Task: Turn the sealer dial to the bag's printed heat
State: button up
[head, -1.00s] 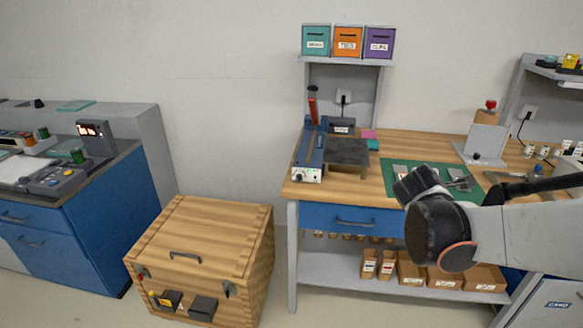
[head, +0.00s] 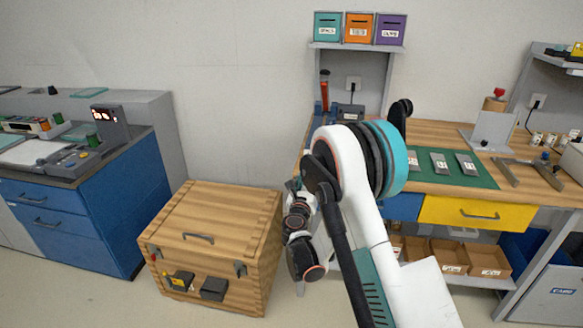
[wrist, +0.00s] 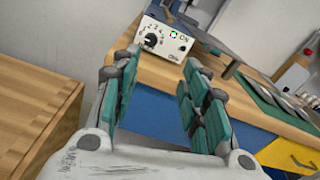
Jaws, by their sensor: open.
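The sealer's white front panel (wrist: 170,42) shows in the wrist view, beyond my fingers. It carries a black dial (wrist: 151,40) with printed numbers around it, a lit green light and the word ON. The dial's exact setting is too small to tell. My gripper (wrist: 162,72) is open and empty, its teal-padded fingers apart and short of the panel. In the head view my arm hides the sealer's front; its red handle (head: 324,86) shows above. Grey bags (head: 440,163) with white labels lie on a green mat (head: 486,181); their print is unreadable.
A wooden chest (head: 215,230) stands left of the bench, close to my arm; its top edge (wrist: 40,85) shows in the wrist view. The bench has a yellow drawer (head: 460,212). Three coloured boxes (head: 358,28) sit on the shelf above. A blue cabinet (head: 115,215) stands at left.

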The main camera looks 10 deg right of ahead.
jog(key=shift+n+y, duration=0.3)
jog(key=shift+n, duration=0.2)
jog(key=b+x, duration=0.1)
jog(key=x, duration=0.3)
jog(key=b+x, duration=0.1)
jog(key=x, duration=0.4)
jog(key=a+b+x, duration=0.1)
jog(key=b+x, duration=0.1)
jog(key=x, duration=0.2)
jog(key=shift+w+f, duration=0.25)
jog(key=shift+w, duration=0.25)
grip_shut()
